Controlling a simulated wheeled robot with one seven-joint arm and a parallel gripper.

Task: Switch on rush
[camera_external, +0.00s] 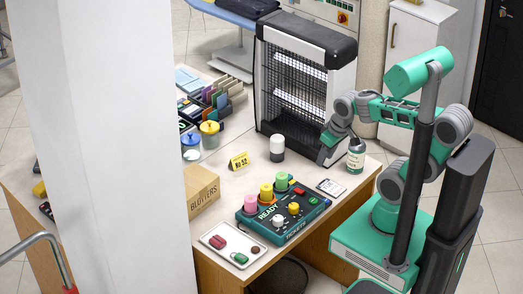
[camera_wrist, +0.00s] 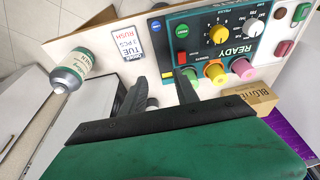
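The dark teal control box (camera_external: 284,212) stands on the counter, marked READY. I cannot read which control is for rush.
Green, yellow and pink cones (camera_wrist: 243,68) stand along the box's edge. A green bottle (camera_external: 356,160) is close to my gripper. A black-and-white cylinder (camera_external: 277,149), a BLOTTERS carton (camera_external: 202,190) and a white tray (camera_external: 226,236) are nearby. A caged lamp unit (camera_external: 302,85) stands behind.

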